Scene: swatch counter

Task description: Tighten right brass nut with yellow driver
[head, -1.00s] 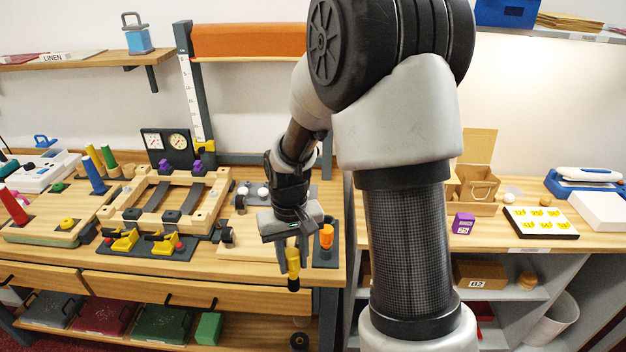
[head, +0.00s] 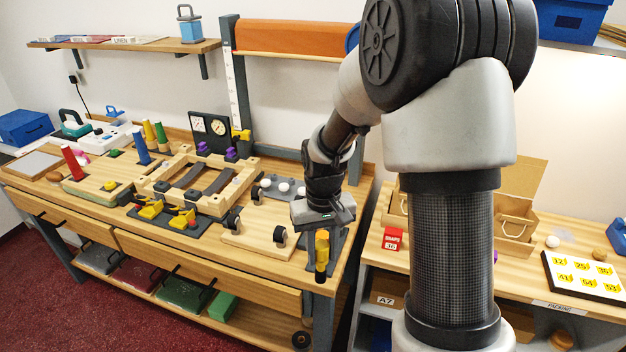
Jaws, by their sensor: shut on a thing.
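My gripper (head: 322,226) hangs at the front right corner of the workbench, shut on the yellow driver (head: 321,245). The driver points down, with its dark lower end past the bench's front edge. A wooden frame (head: 243,180) with two dark straps lies on the bench to the left of my gripper. The brass nuts are too small to make out in this view, so I cannot tell the right one.
A pale board with black wheels (head: 279,236) lies just left of my gripper. Red-handled yellow clamps (head: 180,216) sit before the frame. A dark holder (head: 338,240) stands behind the driver. A second counter with a red block (head: 392,239) is at right.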

